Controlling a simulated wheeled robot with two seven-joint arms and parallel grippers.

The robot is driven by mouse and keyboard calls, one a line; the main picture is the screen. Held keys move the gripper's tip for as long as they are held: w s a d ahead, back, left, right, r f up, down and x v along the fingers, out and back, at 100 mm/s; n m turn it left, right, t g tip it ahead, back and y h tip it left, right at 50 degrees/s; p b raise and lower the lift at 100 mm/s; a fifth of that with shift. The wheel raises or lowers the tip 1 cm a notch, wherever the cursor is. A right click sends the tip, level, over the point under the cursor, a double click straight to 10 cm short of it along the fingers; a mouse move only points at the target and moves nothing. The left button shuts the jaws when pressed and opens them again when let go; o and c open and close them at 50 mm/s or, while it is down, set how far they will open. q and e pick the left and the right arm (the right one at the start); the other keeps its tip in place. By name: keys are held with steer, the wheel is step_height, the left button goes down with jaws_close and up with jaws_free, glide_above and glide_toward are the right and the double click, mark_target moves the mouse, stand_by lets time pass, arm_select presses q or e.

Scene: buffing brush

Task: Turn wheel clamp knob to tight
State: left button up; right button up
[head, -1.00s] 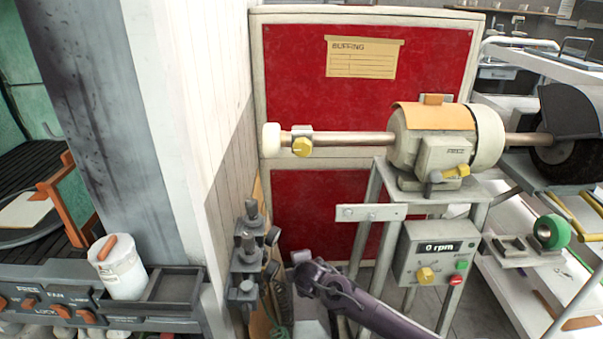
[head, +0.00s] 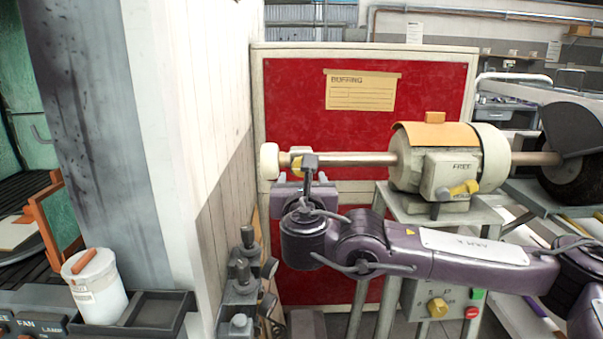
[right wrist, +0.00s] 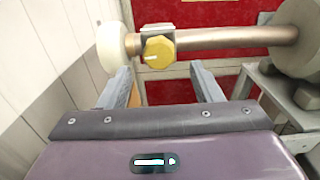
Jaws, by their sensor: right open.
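The yellow clamp knob (right wrist: 158,52) sits on a grey collar around the shaft, just right of the white wheel (right wrist: 110,45). A short white mark lies on the left of its face in the right wrist view. In the head view the knob (head: 297,166) is partly hidden by my gripper. My right gripper (right wrist: 161,74) is open and empty, its fingers pointing at the knob, one to each side and a little below it. In the head view my right gripper (head: 290,184) is just below the shaft end. Contact with the knob is not visible. My left gripper is out of view.
The copper shaft (head: 350,159) runs right to the motor (head: 435,163), which has another yellow knob (head: 463,187). A red panel (head: 290,100) stands behind. A white wall (head: 215,120) is close on the left. Grey clamps (head: 242,280) stand below left.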

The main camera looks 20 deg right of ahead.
steer(key=p+x, duration=0.1)
steer(key=x, duration=0.4)
steer(key=shift+w, duration=0.2)
steer(key=c, duration=1)
